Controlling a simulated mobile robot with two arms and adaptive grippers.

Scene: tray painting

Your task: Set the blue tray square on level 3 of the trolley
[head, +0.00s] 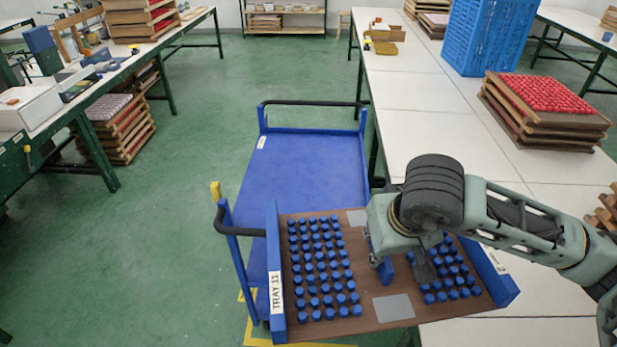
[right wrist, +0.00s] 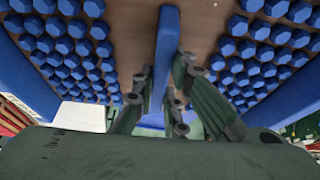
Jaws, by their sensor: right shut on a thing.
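The blue tray (head: 272,245) has blue side walls, a brown board, rows of blue pegs and a "TRAY 11" label. My right gripper (head: 403,268) is over the tray's middle, shut on its blue centre bar (right wrist: 168,45). The tray hangs in front of the near end of the blue trolley (head: 305,170), its right part overlapping the white table's edge in the picture. The trolley's upper deck looks empty where it shows; its lower levels are hidden, so I cannot tell which is level 3. My left gripper is out of view.
The long white table (head: 430,115) runs along the trolley's right side. It carries a stack of trays with red pieces (head: 545,110) and a blue crate (head: 487,35). Black handles (head: 235,231) rise at the trolley's ends. Green floor is free to the left.

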